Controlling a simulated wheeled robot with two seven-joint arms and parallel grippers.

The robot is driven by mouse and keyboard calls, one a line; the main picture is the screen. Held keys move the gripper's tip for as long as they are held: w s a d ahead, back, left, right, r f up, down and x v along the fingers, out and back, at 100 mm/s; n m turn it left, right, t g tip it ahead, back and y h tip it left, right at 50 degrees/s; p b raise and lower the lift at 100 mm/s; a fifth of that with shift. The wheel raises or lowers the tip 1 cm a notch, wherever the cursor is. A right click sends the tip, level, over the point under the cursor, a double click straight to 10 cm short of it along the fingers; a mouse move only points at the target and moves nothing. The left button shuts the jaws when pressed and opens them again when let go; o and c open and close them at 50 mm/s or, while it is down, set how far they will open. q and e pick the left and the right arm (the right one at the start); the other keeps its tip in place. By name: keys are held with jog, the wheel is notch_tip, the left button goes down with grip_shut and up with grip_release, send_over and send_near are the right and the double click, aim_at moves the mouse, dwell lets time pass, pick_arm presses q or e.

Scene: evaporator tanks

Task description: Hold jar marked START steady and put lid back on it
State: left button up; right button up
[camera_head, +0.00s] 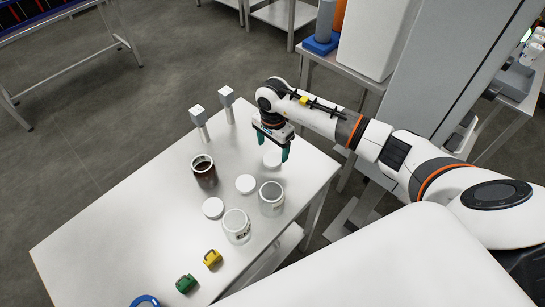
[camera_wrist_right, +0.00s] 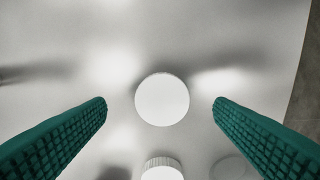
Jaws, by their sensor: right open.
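My right gripper (camera_head: 271,143) is open and empty, fingers pointing down above a white round lid (camera_head: 272,158). In the right wrist view this lid (camera_wrist_right: 162,99) lies flat on the table, between and below the two green fingers, apart from them. Two more white lids (camera_head: 246,184) (camera_head: 213,208) lie nearby. A jar with dark contents (camera_head: 205,172) and two clear jars (camera_head: 271,199) (camera_head: 237,226) stand open and upright. The front clear jar has dark lettering that I cannot read, so I cannot tell which jar is marked START. My left gripper is not in view.
Two white posts with cube tops (camera_head: 198,115) (camera_head: 226,97) stand at the table's back edge. A yellow object (camera_head: 213,258), a green object (camera_head: 187,284) and a blue ring (camera_head: 145,301) lie at the front. The table's (camera_head: 110,235) left part is clear.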

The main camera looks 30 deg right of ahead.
aim_at(273, 158)
notch_tip(273, 158, down, 4)
jog(key=shift+s+p, duration=0.15)
jog(key=shift+p, duration=0.4)
jog(key=shift+c, duration=0.3)
jog(key=c, duration=1)
